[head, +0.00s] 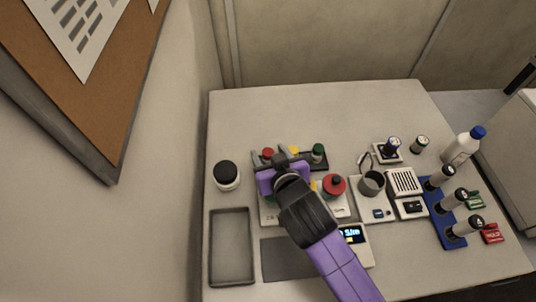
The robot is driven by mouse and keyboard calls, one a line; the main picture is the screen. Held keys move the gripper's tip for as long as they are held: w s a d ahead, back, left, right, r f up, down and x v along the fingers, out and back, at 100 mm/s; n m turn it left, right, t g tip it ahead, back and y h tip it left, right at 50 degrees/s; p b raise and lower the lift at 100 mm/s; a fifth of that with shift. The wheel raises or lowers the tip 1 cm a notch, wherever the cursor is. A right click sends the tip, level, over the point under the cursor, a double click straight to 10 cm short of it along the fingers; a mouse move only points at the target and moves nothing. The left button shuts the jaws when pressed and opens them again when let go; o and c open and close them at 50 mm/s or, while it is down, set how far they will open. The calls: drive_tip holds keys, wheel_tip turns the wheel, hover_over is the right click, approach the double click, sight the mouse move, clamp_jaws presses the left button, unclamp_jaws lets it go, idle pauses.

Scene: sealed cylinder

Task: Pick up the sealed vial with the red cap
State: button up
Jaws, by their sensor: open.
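A small vial with a red cap (267,152) stands at the left end of a dark rack (306,166). Yellow-capped (294,151) and green-capped (318,150) vials stand to its right. My purple arm reaches in from the lower right and covers part of the rack.
A red round-topped object (334,186) is right of my wrist. A black-lidded jar (227,175) and an empty grey tray (232,250) are at left. A grey cup (372,183), blue rack (443,217) and white bottle (462,146) are at right. The table's back is clear.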

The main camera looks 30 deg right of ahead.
drive_tip(key=shift+x, duration=0.75)
clamp_jaws()
drive_tip(key=shift+r, duration=0.1)
